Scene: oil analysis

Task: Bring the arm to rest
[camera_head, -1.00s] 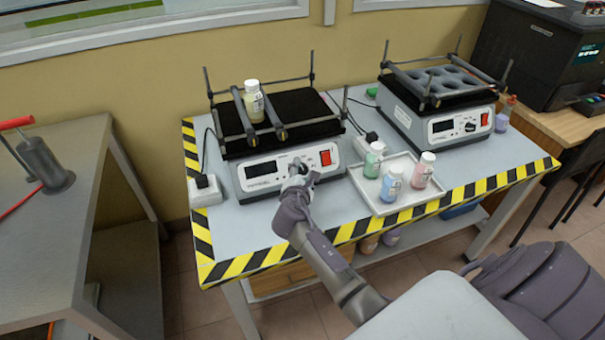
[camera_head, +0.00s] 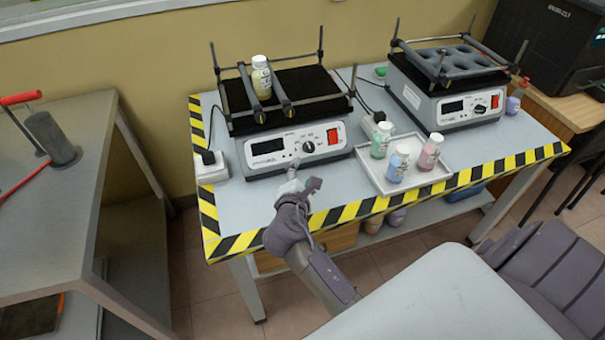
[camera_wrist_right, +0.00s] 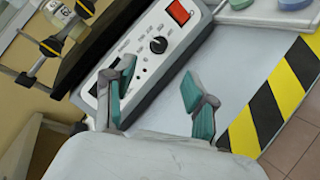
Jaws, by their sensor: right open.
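My right gripper (camera_head: 303,179) is open and empty in front of the left shaker's control panel. Its two teal-padded fingers stand apart in the right wrist view (camera_wrist_right: 158,92), with the panel and table top beyond them. The left shaker (camera_head: 268,150) has a dark display, a black knob and a red switch on its front. A bottle with yellowish content (camera_head: 261,78) stands upright between the bars on its black platform. It also shows in the right wrist view (camera_wrist_right: 60,18). My left gripper is not in view.
A white tray (camera_head: 375,176) with three bottles stands right of the left shaker. A second shaker (camera_head: 450,105) stands behind it to the right. The table's front edge has yellow-black tape (camera_head: 345,212). A grey bench (camera_head: 75,200) stands to the left.

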